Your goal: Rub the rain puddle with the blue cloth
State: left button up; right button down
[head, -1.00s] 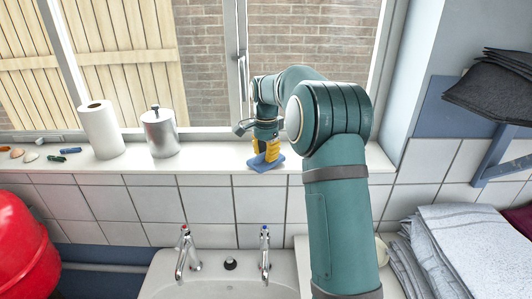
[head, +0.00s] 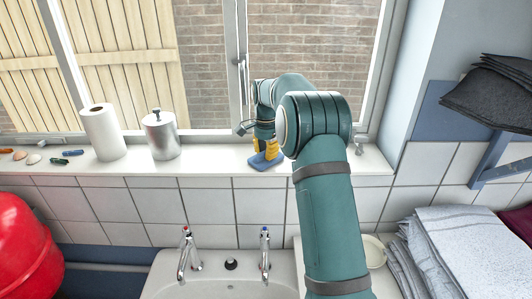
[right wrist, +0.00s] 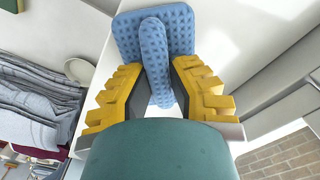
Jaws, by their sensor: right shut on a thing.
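The blue cloth (head: 262,163) lies on the white window sill, right of the metal canister. In the right wrist view the cloth (right wrist: 125,38) is a dimpled flat pad with a raised fold in its middle. My right gripper (head: 267,148) is over the cloth, its yellow fingers shut on the fold; the gripper (right wrist: 160,90) shows this closely in the right wrist view. The flat part of the cloth appears to rest on the sill. The rain puddle has no clear outline; faint mottling shows on the sill beside the cloth in the right wrist view. My left gripper is not in view.
On the sill (head: 215,160) stand a paper roll (head: 103,132) and a metal canister (head: 161,135), with small shells and stones at the left. The window is behind. Two taps and a sink (head: 225,287) are below. Folded grey towels (head: 455,250) lie at right.

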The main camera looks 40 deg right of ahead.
aim_at(266, 163)
jog(key=shift+w+d+f, duration=0.15)
jog(key=shift+w+d, duration=1.1)
jog(key=shift+w, duration=0.2)
jog(key=shift+s+a+f+b, duration=0.2)
jog(key=shift+s+a+b, duration=0.45)
jog(key=shift+b, duration=0.5)
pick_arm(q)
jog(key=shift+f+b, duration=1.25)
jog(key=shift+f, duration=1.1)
pick_arm(e)
jog(key=shift+s+a, duration=1.05)
jog(key=shift+s, duration=0.25)
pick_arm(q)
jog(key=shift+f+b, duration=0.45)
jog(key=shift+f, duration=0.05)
pick_arm(e)
jog(key=shift+s+a+r, duration=0.15)
jog(key=shift+s+a, duration=0.45)
jog(key=shift+s, duration=0.15)
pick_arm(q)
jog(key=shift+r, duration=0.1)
pick_arm(e)
jog(key=shift+r, duration=0.1)
